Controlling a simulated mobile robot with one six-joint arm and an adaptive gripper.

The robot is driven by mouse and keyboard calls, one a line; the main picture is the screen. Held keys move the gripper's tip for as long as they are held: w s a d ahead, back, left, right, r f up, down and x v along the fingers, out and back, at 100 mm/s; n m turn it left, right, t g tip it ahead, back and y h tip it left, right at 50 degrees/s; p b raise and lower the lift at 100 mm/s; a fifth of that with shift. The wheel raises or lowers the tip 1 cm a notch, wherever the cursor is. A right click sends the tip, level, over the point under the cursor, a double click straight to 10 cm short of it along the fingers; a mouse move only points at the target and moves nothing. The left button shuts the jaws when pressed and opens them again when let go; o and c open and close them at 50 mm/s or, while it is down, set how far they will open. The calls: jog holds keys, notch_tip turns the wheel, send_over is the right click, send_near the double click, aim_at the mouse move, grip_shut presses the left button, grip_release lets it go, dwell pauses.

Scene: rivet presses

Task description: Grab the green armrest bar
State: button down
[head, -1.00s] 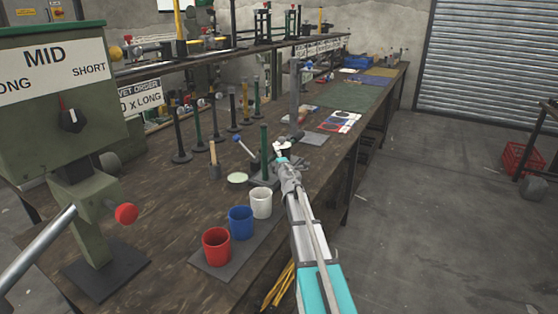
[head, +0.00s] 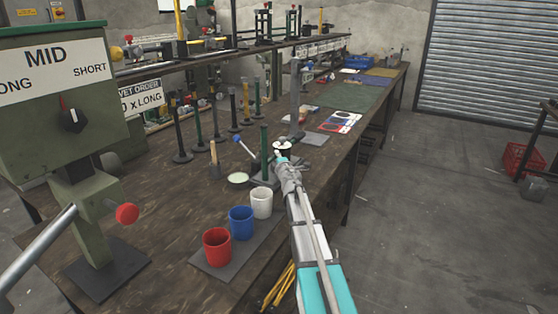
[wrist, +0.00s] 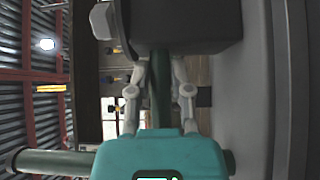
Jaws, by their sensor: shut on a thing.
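The green armrest bar (wrist: 158,88) runs up the middle of the wrist view, between the two fingers of my gripper (wrist: 159,90). The fingers are shut on it. Its upper end meets a dark block (wrist: 185,22), and its lower end is hidden behind my teal gripper housing. In the head view my gripper (head: 284,160) is at the bench's front edge, just right of an upright green post (head: 264,143). The held bar cannot be made out there. A second green bar (wrist: 48,162) crosses the bottom of the wrist view, partly behind the housing.
Red (head: 216,246), blue (head: 241,222) and white (head: 261,202) cups stand on a grey mat left of my arm. A green press (head: 55,90) with a red knob fills the left. Several posts stand behind.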

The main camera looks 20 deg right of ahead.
aim_at(277, 148)
jog(key=shift+r+p, duration=0.25)
jog(key=shift+p, duration=0.05)
notch_tip(277, 148, up, 3)
jog(key=p, duration=0.3)
jog(key=s+d, duration=1.1)
jog(key=s, duration=0.3)
jog(key=shift+d, duration=0.1)
jog(key=shift+r, duration=0.1)
dwell(0.4)
